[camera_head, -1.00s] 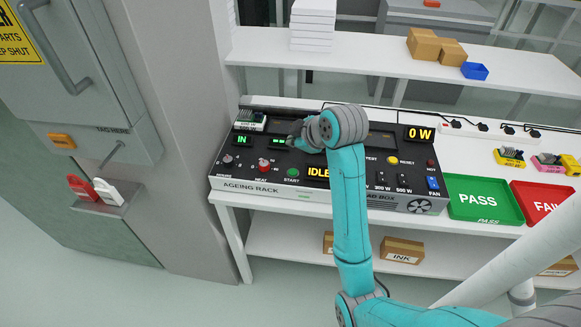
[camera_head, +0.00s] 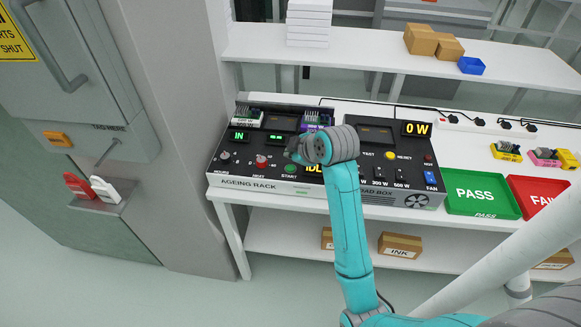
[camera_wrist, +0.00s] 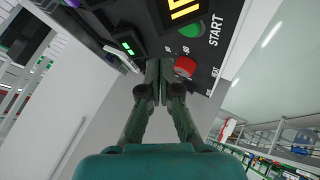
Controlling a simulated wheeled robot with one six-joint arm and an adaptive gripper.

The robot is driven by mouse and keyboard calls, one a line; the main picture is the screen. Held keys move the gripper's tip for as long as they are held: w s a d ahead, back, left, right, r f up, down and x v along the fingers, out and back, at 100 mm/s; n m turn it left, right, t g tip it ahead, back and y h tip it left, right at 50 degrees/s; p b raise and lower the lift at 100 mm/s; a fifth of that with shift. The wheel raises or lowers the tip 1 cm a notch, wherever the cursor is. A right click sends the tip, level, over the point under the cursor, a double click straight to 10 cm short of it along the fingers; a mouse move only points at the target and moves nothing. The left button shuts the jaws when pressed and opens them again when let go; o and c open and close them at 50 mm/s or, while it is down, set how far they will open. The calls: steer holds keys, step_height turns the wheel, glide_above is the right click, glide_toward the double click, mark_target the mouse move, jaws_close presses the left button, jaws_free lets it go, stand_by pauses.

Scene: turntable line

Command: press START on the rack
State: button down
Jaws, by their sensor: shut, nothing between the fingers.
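The ageing rack (camera_head: 240,187) is a black-topped panel on the white bench. Its green START button (camera_head: 290,169) sits at the front edge, right of the red HEAT knob (camera_head: 262,161). In the wrist view the START button (camera_wrist: 192,29) is at the top, above the red knob (camera_wrist: 185,66). My gripper (camera_wrist: 158,64) is shut and empty, over the panel near the red knob and apart from the button in the picture. In the head view my wrist hides part of the IDLE display (camera_head: 313,169); the fingertips (camera_head: 291,153) are near the button. Contact is not visible.
Boards stand in the rack's back slots, one green (camera_head: 247,117) and one purple (camera_head: 316,119). The load box (camera_head: 400,188) adjoins on the right, then the green PASS tray (camera_head: 482,208) and red FAIL tray (camera_head: 545,186). A grey cabinet (camera_head: 80,80) stands left.

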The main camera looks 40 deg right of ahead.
mark_target(291, 169)
steer(key=shift+f, duration=1.3)
steer(key=shift+f, duration=0.2)
stand_by(0.4)
steer(key=shift+f, duration=0.2)
steer(key=shift+f, duration=0.4)
stand_by(0.9)
steer(key=shift+r, duration=0.8)
steer(key=shift+r, duration=2.55)
